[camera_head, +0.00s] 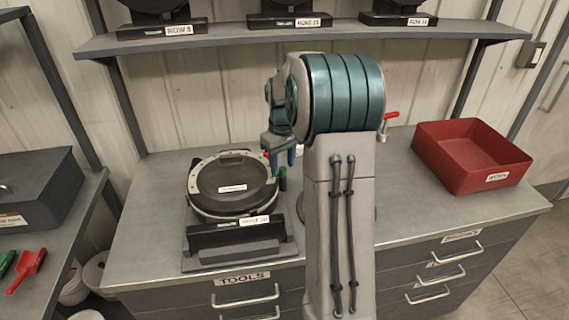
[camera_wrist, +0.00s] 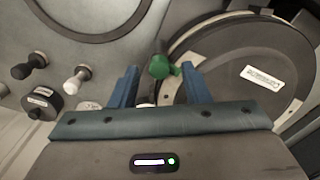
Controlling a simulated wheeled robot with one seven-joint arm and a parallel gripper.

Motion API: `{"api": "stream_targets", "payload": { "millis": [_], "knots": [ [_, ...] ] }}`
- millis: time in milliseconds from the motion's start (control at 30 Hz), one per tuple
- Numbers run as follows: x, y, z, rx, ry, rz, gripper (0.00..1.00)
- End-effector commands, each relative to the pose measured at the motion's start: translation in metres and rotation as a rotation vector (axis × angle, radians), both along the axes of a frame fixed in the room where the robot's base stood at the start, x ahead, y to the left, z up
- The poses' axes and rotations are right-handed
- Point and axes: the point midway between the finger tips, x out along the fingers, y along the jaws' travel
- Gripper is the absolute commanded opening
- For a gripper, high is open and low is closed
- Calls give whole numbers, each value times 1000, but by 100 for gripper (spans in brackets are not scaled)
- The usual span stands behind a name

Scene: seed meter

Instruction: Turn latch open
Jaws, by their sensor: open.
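The seed meter (camera_head: 232,182), a round dark disc with a pale rim and a white label, sits on a black stand on the bench in the head view. It also fills the right of the wrist view (camera_wrist: 225,72). A green latch knob (camera_wrist: 160,67) stands at the meter's edge in the wrist view. It shows small in the head view (camera_head: 282,178). My gripper (camera_wrist: 160,88) is open, its blue fingers on either side of the green knob, with nothing clamped. In the head view my gripper (camera_head: 278,158) is by the meter's right edge. Contact with the knob cannot be told.
A red bin (camera_head: 465,185) stands at the bench's right. My arm hides part of the bench centre, where a red handle (camera_head: 390,115) shows behind it. Black and white knobs (camera_wrist: 75,78) are at the wrist view's left. A shelf (camera_head: 230,40) with more meter stands runs above.

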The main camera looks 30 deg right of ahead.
Motion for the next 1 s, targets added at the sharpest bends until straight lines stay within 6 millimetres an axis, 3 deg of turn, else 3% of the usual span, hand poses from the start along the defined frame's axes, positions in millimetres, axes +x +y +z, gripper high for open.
{"api": "stream_targets", "payload": {
  "millis": [133,433,467,600,700,1000],
  "knots": [
    [0,0,-11,0,0,-1,43],
    [0,0,-14,-1,0,0,43],
    [0,0,-14,0,0,0,40],
    [0,0,-14,0,0,0,1],
    [0,-8,-14,0,0,-2,0],
    [0,1,-14,0,-1,-44,0]
  ]
}}
